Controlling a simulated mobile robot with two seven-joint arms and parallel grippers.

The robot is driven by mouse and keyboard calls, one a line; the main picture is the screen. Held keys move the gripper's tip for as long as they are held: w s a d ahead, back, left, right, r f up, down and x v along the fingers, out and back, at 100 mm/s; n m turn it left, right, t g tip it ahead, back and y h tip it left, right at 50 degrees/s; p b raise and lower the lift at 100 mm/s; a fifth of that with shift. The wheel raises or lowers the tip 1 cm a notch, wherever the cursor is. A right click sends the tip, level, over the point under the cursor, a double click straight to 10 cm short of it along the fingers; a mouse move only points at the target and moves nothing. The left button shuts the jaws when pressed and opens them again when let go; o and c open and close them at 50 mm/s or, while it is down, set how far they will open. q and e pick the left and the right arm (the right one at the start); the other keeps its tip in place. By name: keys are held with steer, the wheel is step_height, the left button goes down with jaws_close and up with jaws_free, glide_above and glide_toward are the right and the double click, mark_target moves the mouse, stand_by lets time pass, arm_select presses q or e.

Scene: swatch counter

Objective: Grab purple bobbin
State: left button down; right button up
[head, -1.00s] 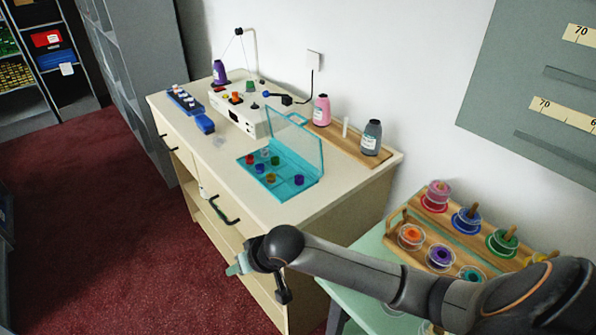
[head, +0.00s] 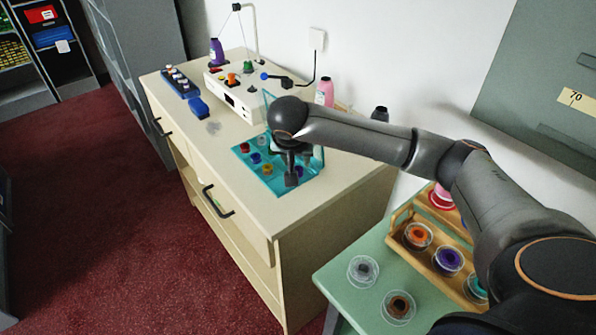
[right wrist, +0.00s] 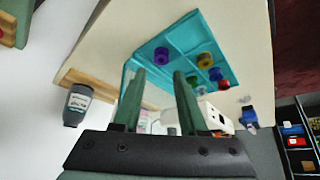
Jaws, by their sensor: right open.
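The purple bobbin (right wrist: 162,56) lies in a compartment of the teal box (right wrist: 196,32) on the cream counter. In the head view the bobbin (head: 299,170) shows partly, right beside my right gripper. My right gripper (head: 291,180) hangs over the box's right part with its jaws apart and empty. In the right wrist view its two green fingers (right wrist: 159,80) point toward the box, with the purple bobbin ahead of the gap between them. Yellow, red, blue and green bobbins lie in other compartments. My left gripper is out of view.
The box's clear lid stands open at its back, partly hidden by my arm. A white machine (head: 235,95), blue rack (head: 180,82) and bottles stand behind. A spool rack (head: 418,237) stands on the green table (head: 345,250). The counter's front left is clear.

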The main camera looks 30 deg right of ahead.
mark_target(297, 168)
steer(key=x, duration=0.7)
steer(key=shift+w+f, duration=0.1)
steer(key=shift+f, duration=0.05)
jaws_close()
